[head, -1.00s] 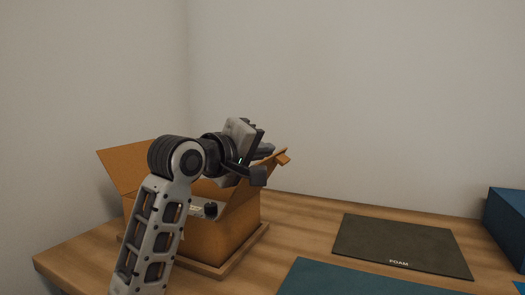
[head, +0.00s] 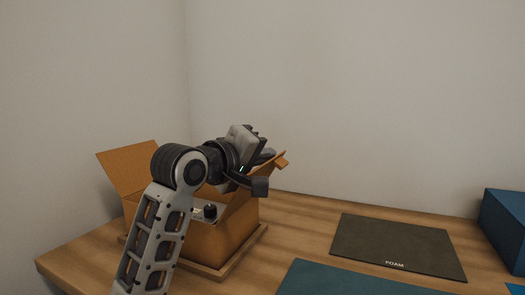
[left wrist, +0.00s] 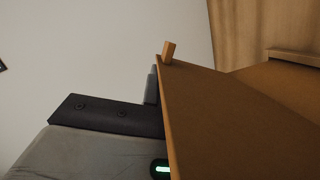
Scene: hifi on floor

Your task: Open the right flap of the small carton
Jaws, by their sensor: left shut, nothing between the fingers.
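The small carton (head: 230,236) is an open brown box in a shallow wooden tray on the table. Its left flap (head: 128,168) leans up and outward. Its right flap (head: 250,192) slants up and outward to the right, with a small tab (head: 281,163) at its end. In the left wrist view the flap (left wrist: 215,115) and its tab (left wrist: 169,51) fill the right side. My left gripper (head: 266,156) is shut and empty at the flap's upper part, close against it; I cannot tell whether they touch. A dark-knobbed device (head: 210,211) shows inside the carton. My right gripper is out of view.
The wooden tray's rim (head: 245,253) surrounds the carton's base. To the right lie a dark foam mat (head: 395,245) and a teal mat (head: 345,281). A blue box (head: 505,225) stands at the right edge. Walls rise behind and left.

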